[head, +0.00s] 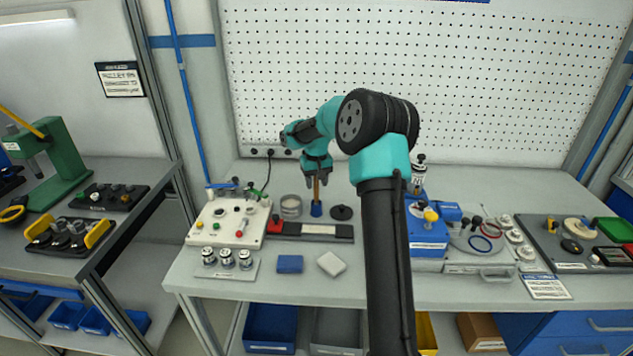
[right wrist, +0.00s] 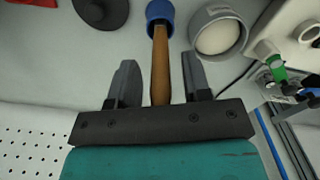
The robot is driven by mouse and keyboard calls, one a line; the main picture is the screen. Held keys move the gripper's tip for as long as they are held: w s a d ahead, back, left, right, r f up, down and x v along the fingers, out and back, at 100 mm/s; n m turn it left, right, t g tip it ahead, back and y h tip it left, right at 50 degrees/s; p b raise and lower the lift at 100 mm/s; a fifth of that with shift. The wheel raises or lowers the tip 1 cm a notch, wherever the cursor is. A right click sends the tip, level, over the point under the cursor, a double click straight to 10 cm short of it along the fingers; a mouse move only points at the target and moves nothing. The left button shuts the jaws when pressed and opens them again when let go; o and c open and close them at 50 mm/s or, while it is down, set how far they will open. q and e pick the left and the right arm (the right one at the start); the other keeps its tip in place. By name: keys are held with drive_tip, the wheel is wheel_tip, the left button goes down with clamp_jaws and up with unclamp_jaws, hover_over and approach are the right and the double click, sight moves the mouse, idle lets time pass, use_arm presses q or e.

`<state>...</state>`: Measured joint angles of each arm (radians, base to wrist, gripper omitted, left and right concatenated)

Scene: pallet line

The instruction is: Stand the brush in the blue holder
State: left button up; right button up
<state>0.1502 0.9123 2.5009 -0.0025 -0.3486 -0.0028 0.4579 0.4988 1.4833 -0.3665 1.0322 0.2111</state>
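The brush (head: 316,189) has a brown wooden handle and stands upright in the small blue holder (head: 316,209) on the bench. In the right wrist view the handle (right wrist: 160,66) runs from the blue holder (right wrist: 160,11) to between my fingers; the brush's other end is hidden inside the holder. My right gripper (head: 317,180) is above the holder, pointing down. In the right wrist view its fingers (right wrist: 160,82) are spread on both sides of the handle, with a gap on each side. My left gripper is not in view.
A round grey container (head: 291,207) stands left of the holder, and a black disc (head: 342,212) lies to its right. A black strip (head: 318,231) lies in front. A switch panel (head: 228,222) is at left. A blue block (head: 290,264) and white block (head: 331,264) lie nearer.

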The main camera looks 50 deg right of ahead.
drive_tip(key=shift+r, duration=0.1)
wheel_tip(320, 180, up, 12)
drive_tip(key=shift+r, duration=0.1)
idle(0.6)
idle(0.4)
wheel_tip(320, 180, down, 12)
drive_tip(key=shift+f, duration=0.2)
idle(0.5)
